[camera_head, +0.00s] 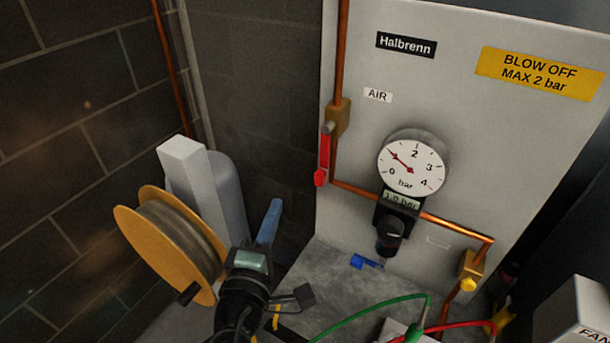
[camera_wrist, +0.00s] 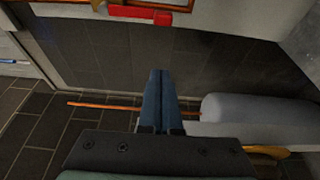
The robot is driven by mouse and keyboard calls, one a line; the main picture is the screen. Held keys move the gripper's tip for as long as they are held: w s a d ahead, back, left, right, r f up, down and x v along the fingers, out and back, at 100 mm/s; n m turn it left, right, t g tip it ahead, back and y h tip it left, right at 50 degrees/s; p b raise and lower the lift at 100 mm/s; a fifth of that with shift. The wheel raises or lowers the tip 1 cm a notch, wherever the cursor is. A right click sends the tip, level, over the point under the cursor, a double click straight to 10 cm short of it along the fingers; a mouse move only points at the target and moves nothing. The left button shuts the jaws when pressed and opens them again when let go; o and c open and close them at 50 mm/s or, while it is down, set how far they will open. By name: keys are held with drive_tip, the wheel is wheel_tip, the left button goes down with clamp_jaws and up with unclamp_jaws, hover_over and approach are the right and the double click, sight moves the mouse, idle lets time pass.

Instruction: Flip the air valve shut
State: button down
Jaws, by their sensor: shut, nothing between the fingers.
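The air valve (camera_head: 338,118) is a brass body on the copper pipe, left of the AIR label on the pale panel. Its red lever (camera_head: 322,160) hangs straight down, in line with the pipe below the valve. The red lever also shows at the top of the wrist view (camera_wrist: 122,12). My gripper (camera_head: 274,207) has blue fingers pressed together, with nothing between them. It is below and left of the lever, apart from it. In the wrist view the closed fingertips (camera_wrist: 161,73) point up toward the lever, with a gap between.
A round gauge (camera_head: 411,165), needle near 1, sits right of the valve above a black regulator (camera_head: 389,235). A yellow-flanged reel (camera_head: 151,240) stands left, beside my arm. Green hose (camera_head: 365,313) and red hose (camera_head: 460,326) cross the front. A blue piece (camera_head: 364,262) lies below the panel.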

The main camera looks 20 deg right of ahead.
sight(324, 155)
drive_tip(key=p+x, duration=0.2)
drive_tip(key=x, duration=0.8)
drive_tip(key=s+d+p, duration=0.2)
drive_tip(key=s, duration=0.1)
drive_tip(key=shift+s+d+r+p, duration=0.1)
drive_tip(key=shift+d+p, duration=0.1)
drive_tip(key=shift+p, duration=0.2)
